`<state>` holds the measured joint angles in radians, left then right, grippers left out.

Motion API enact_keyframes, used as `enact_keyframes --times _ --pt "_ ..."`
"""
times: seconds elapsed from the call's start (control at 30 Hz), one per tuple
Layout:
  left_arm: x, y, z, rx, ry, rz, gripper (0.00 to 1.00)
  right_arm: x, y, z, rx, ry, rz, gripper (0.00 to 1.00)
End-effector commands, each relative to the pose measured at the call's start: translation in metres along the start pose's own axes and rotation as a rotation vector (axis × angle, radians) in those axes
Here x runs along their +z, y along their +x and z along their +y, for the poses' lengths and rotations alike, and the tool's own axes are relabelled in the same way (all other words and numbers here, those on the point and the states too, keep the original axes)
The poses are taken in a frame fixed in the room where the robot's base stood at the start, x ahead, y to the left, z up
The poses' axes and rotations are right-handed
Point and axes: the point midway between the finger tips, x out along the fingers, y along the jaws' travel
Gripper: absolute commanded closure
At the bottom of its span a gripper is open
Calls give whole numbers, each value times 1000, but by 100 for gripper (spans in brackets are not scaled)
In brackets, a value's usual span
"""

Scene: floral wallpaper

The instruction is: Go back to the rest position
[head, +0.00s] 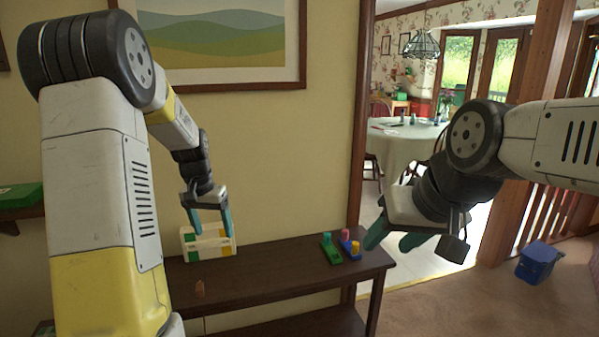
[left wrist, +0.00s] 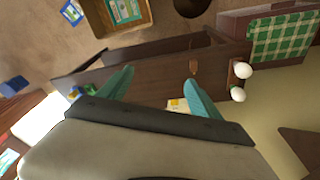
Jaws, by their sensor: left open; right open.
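My left gripper (head: 212,226) is open, its teal fingers pointing down at a white box with yellow and green patches (head: 207,252) on the dark wooden table (head: 270,275). The fingers overlap the box in the head view; I cannot tell whether they touch it. In the left wrist view the open fingers (left wrist: 160,88) are apart, and part of the box (left wrist: 176,104) shows between them. My right gripper (head: 392,242) is open and empty, near the table's right end, with its fingers pointing down and left.
A green block toy (head: 331,252) and a blue block toy (head: 350,250) with pegs stand at the table's right end. A blue bin (head: 540,262) is on the floor at right. A wooden post (head: 525,120) rises behind my right arm.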

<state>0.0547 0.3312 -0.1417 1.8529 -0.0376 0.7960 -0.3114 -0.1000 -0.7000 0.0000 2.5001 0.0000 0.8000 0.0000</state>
Motion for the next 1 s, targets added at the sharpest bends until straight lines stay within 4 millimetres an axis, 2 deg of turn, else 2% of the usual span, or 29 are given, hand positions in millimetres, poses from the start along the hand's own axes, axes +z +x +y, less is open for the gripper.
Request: enact_keyframes --times 0.03,0.1,0.3,0.4,0.53,0.7,0.83,1.0 --pt "8 -25 12 7 -6 34 26 0 0 0 0 0 0 50" --pt "22 -52 28 17 -17 74 26 0 0 0 0 0 0 50" --pt "71 -116 73 46 -40 183 26 0 0 0 0 0 0 50" --pt "101 -139 93 61 -50 236 26 0 0 0 0 0 0 50" --pt "141 -160 116 78 -60 302 26 0 0 0 0 0 0 50" --pt "184 -171 137 94 -72 369 26 0 0 0 0 0 0 50" --pt "203 -171 145 100 -77 396 26 0 0 0 0 0 0 50" --pt "210 -171 148 103 -81 407 26 0 0 0 0 0 0 50"
